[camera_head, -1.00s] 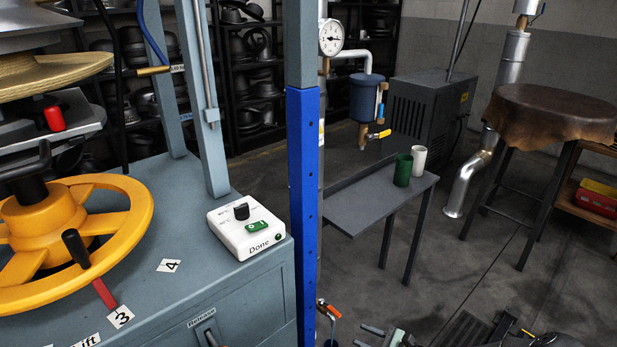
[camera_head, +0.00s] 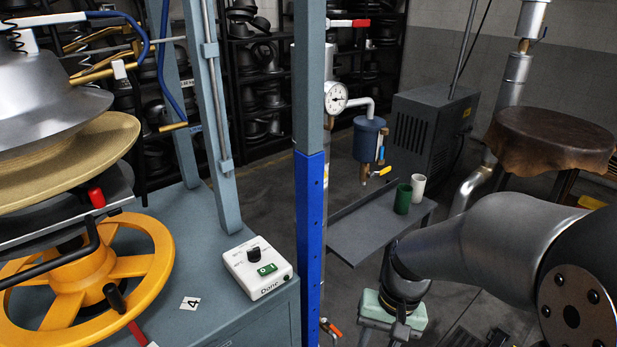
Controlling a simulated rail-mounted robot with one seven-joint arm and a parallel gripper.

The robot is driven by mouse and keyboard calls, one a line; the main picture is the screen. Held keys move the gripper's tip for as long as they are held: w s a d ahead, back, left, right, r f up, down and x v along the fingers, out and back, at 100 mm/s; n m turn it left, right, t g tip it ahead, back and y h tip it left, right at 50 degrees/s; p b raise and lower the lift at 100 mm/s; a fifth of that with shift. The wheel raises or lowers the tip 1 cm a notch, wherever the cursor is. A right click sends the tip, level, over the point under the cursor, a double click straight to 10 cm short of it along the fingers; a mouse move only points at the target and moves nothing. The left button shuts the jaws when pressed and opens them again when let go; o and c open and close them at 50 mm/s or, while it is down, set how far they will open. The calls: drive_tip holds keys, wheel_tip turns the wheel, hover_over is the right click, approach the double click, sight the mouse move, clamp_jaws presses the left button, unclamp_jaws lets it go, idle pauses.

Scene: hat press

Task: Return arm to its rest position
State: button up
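My arm (camera_head: 490,245) reaches in from the right edge as dark grey and silver links. It bends down near the small grey table. My gripper (camera_head: 388,320), with a pale green body, points down at the bottom edge of the picture, right of the blue post. Its fingertips are cut off by the frame, so its opening cannot be judged. Nothing held in it shows. It is apart from the press, with its yellow handwheel (camera_head: 148,267) at the left.
A white control box (camera_head: 257,268) sits on the press's grey-blue base. A blue post (camera_head: 309,245) stands between press and arm. A grey table (camera_head: 345,240) holds a green cup (camera_head: 403,199) and a white cup (camera_head: 418,187). A leather-topped stool (camera_head: 550,135) stands behind my arm.

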drive_tip(key=s+d+r+n+t+h+p, duration=0.1)
drive_tip(key=s+r+n+t+h+p, duration=0.1)
drive_tip(key=s+r, duration=0.4)
wheel_tip(320, 180, up, 2)
drive_tip(key=shift+s+r+n, duration=0.1)
drive_tip(key=shift+s+n, duration=0.2)
idle(5.6)
